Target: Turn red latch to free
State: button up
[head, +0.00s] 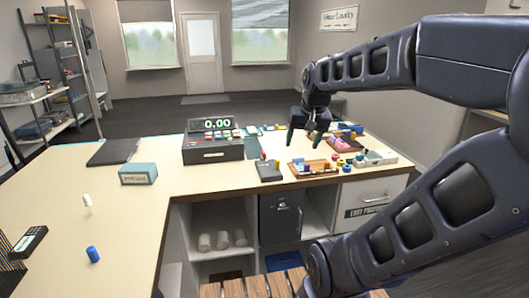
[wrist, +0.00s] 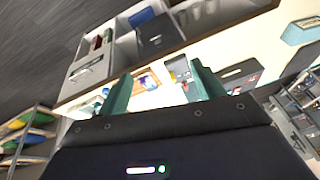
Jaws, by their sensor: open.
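I cannot make out a red latch for certain in either view. In the head view a small grey device (head: 269,172) on the counter has a tiny red part at its back left, too small to identify. A dark cabinet door (head: 279,221) below the counter has a small metal fitting, not visibly red.
The pale counter (head: 135,215) holds a cash register (head: 212,150), a teal box (head: 138,174), a wooden tray (head: 315,174) of coloured pieces and a white tray (head: 378,162). A blue cylinder (head: 93,254) and a white one (head: 87,201) stand at left. The front left counter is mostly clear.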

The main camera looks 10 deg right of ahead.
jog(key=w+r+m+g+y, duration=0.15)
jog(key=w+m, duration=0.35)
jog(key=w, duration=0.9)
jog(key=m+g+y, duration=0.2)
jog(key=m+g, duration=0.1)
jog(key=m, duration=0.8)
send_over(264, 152)
jog(key=d, duration=0.4)
notch_tip(264, 152, down, 18)
jog(key=shift+t, duration=0.25)
jog(key=x, duration=1)
jog(key=shift+w, duration=0.3)
jog(key=shift+c, duration=0.2)
jog(key=c, duration=0.9)
